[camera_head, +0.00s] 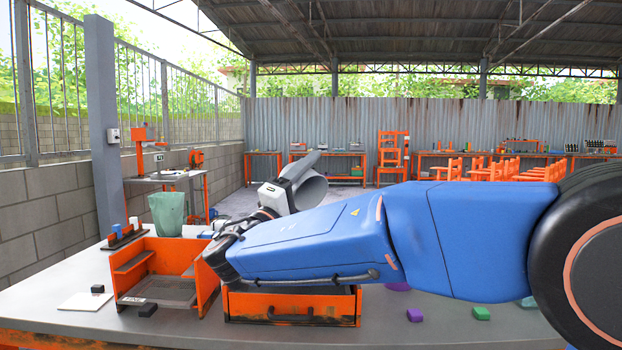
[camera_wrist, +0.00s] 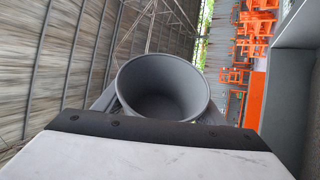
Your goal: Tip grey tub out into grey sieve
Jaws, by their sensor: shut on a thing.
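My gripper (camera_head: 291,180) is shut on the grey tub (camera_head: 311,191), which it holds up in the air above the table, behind my blue arm. The tub looks tilted in the head view. In the wrist view the tub (camera_wrist: 164,88) shows its round open mouth and grey inner wall; I see no contents in it. A flat grey panel (camera_head: 166,291), which looks like the grey sieve, lies low inside an orange open-fronted box at the left. The tub is to the right of this panel and higher, not over it.
An orange drawer unit (camera_head: 290,307) stands right of the orange box (camera_head: 206,287). A greenish bin (camera_head: 167,213) stands behind. A white plate (camera_head: 84,301), black blocks, a purple block (camera_head: 414,315) and a green block (camera_head: 482,313) lie on the grey table. My arm hides the table's middle.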

